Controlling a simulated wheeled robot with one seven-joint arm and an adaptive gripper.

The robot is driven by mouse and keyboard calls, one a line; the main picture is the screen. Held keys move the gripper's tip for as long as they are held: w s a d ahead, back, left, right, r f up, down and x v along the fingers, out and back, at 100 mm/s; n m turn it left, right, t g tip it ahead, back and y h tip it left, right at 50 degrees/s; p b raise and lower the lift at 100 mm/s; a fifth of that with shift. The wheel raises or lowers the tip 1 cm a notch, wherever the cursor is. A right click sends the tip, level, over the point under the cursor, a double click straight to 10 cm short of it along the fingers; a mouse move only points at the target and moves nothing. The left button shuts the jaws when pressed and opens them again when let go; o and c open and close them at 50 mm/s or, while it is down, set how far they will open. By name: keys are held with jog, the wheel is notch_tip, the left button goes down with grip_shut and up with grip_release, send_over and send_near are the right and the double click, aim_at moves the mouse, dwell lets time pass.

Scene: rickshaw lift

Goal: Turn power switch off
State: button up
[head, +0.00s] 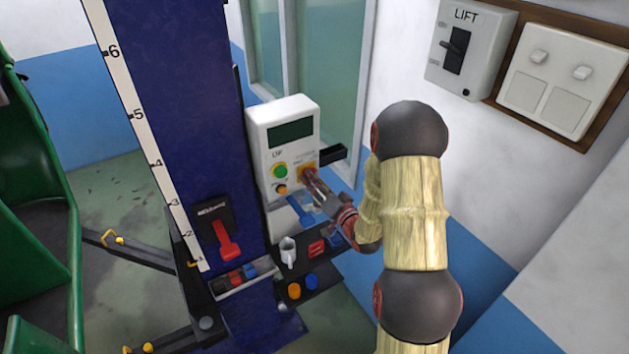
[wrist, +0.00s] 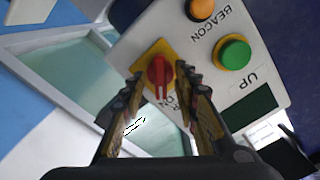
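The power switch (wrist: 160,74) is a red rotary knob on a yellow plate, low on the face of a white control box. In the wrist view its pale line points down the picture, toward the partly hidden "ON" lettering. In the head view the switch (head: 307,170) is partly covered by my gripper (head: 312,181), which is right in front of it. In the wrist view the fingers of my gripper (wrist: 161,78) are apart, one on each side of the knob. A gap shows between each fingertip and the knob.
The control box (head: 284,125) also carries a green UP button (wrist: 234,54) and an orange BEACON button (wrist: 201,8) close by. A blue column (head: 195,100) with a red lever (head: 227,242) stands left. A LIFT switch box (head: 466,48) hangs on the right wall.

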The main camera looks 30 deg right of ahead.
jog(key=shift+c, duration=0.2)
grip_shut()
jog(key=shift+f+n+b, duration=0.1)
jog(key=shift+n+b, duration=0.2)
jog(key=shift+b, duration=0.5)
jog(key=n+b, duration=1.5)
jog(key=b, duration=0.8)
jog(key=shift+b, duration=0.3)
jog(key=shift+n, duration=0.3)
